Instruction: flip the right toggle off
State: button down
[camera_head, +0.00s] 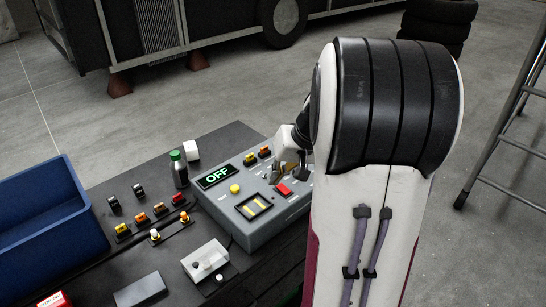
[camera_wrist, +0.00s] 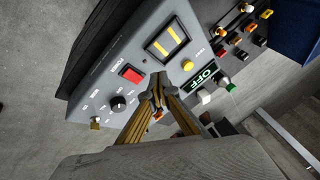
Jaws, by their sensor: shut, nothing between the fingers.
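A grey control box (camera_head: 240,228) stands on the dark bench, with a lit green "OFF" display (camera_head: 215,176). It carries a yellow button (camera_head: 235,188), a black frame with two yellow bars (camera_head: 254,206) and a red switch (camera_head: 284,189). A yellow control (camera_head: 250,159) and an orange one (camera_head: 265,151) sit along its far edge. I cannot tell which part is the right toggle. My gripper (camera_wrist: 155,88) is shut and empty over the box's far side, hiding part of its face.
A blue bin (camera_head: 45,215) stands at the bench's left. A white switch box (camera_head: 205,260) lies in front. A ladder (camera_head: 505,130) stands at the right.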

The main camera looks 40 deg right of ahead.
jog(key=shift+n+t+h, duration=0.3)
jog(key=shift+n+t, duration=0.2)
jog(key=shift+t, duration=0.2)
jog(key=w+d, duration=0.1)
jog(key=d, duration=0.1)
jog(key=w+d, duration=0.1)
jog(key=d, duration=0.1)
jog(key=w+d, duration=0.1)
jog(key=d, duration=0.2)
jog(key=shift+w+f, duration=0.2)
jog(key=shift+w, duration=0.15)
jog(key=w+d+r+n+t, duration=0.1)
jog(key=w+d+r+n, duration=0.2)
jog(key=w, duration=0.1)
jog(key=shift+r+n+t+h, duration=0.3)
jog(key=shift+r+n+h, duration=0.05)
jog(key=shift+n+h, duration=0.05)
jog(key=shift+d, duration=0.1)
jog(key=shift+f, duration=0.15)
jog(key=x, duration=1)
jog(key=shift+s+a+f, duration=0.1)
jog(key=shift+s+f, duration=0.1)
jog(key=shift+s, duration=0.45)
jog(key=shift+s+a+f, duration=0.1)
jog(key=shift+s+f, duration=0.1)
jog(key=shift+s, duration=0.4)
jog(key=shift+s+f, duration=0.25)
jog(key=shift+s, duration=0.4)
